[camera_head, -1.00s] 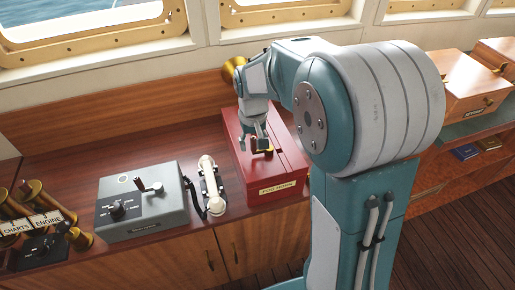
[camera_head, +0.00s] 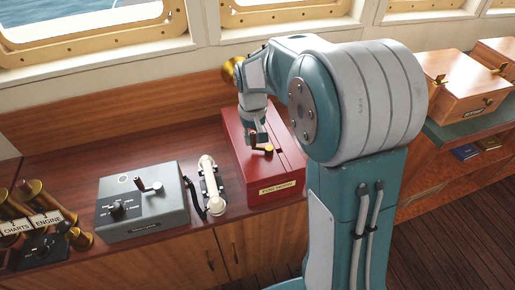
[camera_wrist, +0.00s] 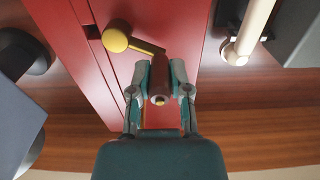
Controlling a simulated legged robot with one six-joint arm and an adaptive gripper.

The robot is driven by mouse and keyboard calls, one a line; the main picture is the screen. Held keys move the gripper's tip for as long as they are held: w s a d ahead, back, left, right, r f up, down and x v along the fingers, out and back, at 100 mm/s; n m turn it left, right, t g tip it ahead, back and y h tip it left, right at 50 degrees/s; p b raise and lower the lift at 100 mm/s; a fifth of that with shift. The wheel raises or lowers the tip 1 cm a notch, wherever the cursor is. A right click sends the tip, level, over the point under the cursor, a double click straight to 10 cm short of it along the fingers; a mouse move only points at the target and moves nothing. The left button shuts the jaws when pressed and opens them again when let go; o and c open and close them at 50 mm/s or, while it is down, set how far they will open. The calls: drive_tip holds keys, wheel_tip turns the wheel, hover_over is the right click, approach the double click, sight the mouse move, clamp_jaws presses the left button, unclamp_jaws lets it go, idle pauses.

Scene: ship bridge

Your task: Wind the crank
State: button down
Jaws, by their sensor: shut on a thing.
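The red box (camera_head: 240,140), labelled as a fog horn, stands on the wooden counter. On its top is a crank with a brass hub (camera_wrist: 116,40) and a brown handle (camera_wrist: 160,80); the brass part also shows in the head view (camera_head: 267,149). A short metal arm joins hub and handle in the wrist view. My gripper (camera_wrist: 160,88) is shut on the brown handle, with one finger on each side of it. In the head view my gripper (camera_head: 257,137) is above the box top, and the handle is partly hidden by it.
Left of the red box lie a cream handset (camera_head: 209,180) on its cradle and a grey box (camera_head: 145,205) with a small crank and a knob. Brass tubes (camera_head: 40,200) stand at far left. A brass horn (camera_head: 230,70) is behind my gripper. Wooden boxes (camera_head: 462,80) stand at right.

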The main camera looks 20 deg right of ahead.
drive_tip(key=w+d, duration=0.2)
drive_tip(key=shift+w+d+f, duration=0.1)
drive_tip(key=shift+d+f, duration=0.05)
drive_tip(key=shift+d, duration=0.15)
drive_tip(key=d, duration=0.3)
drive_tip(key=shift+s+d, duration=1.15)
drive_tip(key=shift+d, duration=0.05)
drive_tip(key=s, duration=0.3)
drive_tip(key=shift+d, duration=0.2)
drive_tip(key=s+a, duration=0.2)
drive_tip(key=shift+s, duration=0.35)
drive_tip(key=a, duration=0.3)
drive_tip(key=shift+s, duration=0.35)
drive_tip(key=a, duration=0.1)
drive_tip(key=w+a, duration=0.1)
drive_tip(key=shift+w+a, duration=0.2)
drive_tip(key=shift+a, duration=0.15)
drive_tip(key=w, duration=0.1)
drive_tip(key=w+a, duration=0.1)
drive_tip(key=shift+w+a, duration=0.1)
drive_tip(key=shift+w, duration=0.6)
drive_tip(key=c, duration=0.5)
unclamp_jaws()
